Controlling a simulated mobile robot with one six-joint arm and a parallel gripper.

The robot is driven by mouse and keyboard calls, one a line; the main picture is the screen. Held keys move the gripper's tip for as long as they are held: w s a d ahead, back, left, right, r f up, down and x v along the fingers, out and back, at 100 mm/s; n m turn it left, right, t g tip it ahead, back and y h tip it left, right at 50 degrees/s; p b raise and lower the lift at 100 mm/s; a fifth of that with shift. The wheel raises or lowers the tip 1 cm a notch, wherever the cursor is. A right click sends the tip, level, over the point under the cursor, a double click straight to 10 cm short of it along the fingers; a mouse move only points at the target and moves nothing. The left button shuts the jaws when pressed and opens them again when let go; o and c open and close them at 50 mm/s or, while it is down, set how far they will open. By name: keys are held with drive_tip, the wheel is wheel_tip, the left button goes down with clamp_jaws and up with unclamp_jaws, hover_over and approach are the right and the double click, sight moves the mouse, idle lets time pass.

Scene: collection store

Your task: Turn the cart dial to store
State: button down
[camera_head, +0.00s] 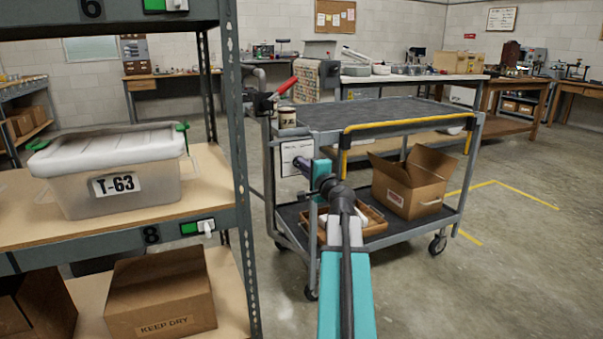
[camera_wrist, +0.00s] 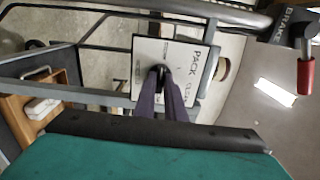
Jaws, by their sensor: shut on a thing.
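The cart (camera_head: 390,122) stands in the middle of the head view. A white dial panel (camera_head: 297,150) hangs at its left end. In the wrist view the panel (camera_wrist: 196,72) shows the word PACK, turned sideways, and other lettering too small or hidden to read surely. The black dial (camera_wrist: 161,70) sits near the panel's middle. My gripper (camera_wrist: 164,84) is shut on the dial, its two dark purple fingers close together. In the head view my gripper (camera_head: 300,163) reaches the panel's lower part. The fingers partly cover the dial, and I cannot tell where it points.
A red-handled lever (camera_head: 287,86) with a BRAKE label stands beside the panel. A tin (camera_head: 287,117) is on the cart top. An open cardboard box (camera_head: 413,185) and a brown tray (camera_head: 372,226) lie on the lower shelf. A storage rack (camera_head: 243,180) stands close at left.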

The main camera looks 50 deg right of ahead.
drive_tip(key=shift+w+a, duration=0.1)
drive_tip(key=shift+a, duration=0.1)
idle(0.3)
drive_tip(key=c, duration=1.8)
unclamp_jaws()
drive_tip(key=shift+d, duration=0.1)
drive_tip(key=shift+s, duration=0.25)
drive_tip(key=v, duration=0.8)
drive_tip(key=shift+s+f, duration=0.15)
drive_tip(key=shift+s, duration=0.05)
